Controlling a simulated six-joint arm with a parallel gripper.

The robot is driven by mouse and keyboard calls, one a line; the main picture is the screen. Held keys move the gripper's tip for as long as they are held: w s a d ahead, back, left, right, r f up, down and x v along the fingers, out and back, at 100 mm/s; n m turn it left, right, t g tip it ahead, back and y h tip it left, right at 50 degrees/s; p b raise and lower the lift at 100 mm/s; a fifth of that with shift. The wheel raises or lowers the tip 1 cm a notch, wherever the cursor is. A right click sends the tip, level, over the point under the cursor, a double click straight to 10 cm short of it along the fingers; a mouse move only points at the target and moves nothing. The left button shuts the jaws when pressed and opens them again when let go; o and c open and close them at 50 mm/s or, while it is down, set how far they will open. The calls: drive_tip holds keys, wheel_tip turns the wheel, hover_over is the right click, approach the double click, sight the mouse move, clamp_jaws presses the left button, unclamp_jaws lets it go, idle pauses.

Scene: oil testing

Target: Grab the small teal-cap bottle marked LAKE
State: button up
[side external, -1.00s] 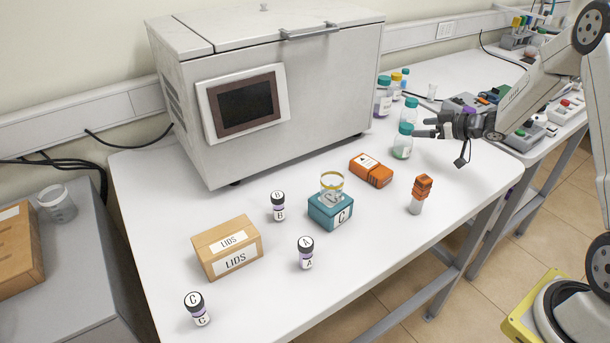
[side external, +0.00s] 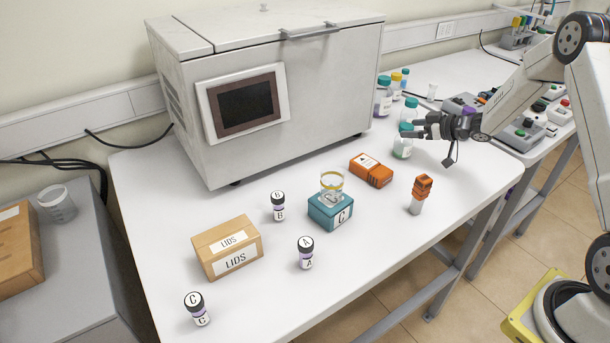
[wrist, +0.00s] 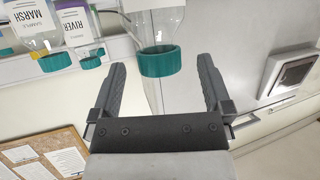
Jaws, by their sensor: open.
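The front teal-cap bottle (side external: 402,148) stands on the white table right of the big grey machine. It is clear with a pale label that I cannot read in the side view. My gripper (side external: 411,130) is open, level, at the height of its cap. In the wrist view, which is upside down, a clear bottle with a teal cap (wrist: 160,62) lies between the spread fingers of my gripper (wrist: 162,66), with a gap on both sides. Its label is cut off at the top edge, so LAKE cannot be read.
An orange box (side external: 371,171) and an orange-topped vial (side external: 420,194) are nearer the front. The grey machine (side external: 335,105) bounds the left side.

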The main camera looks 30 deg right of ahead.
sight(401, 128)
drive_tip(key=shift+x, duration=2.15)
clamp_jaws()
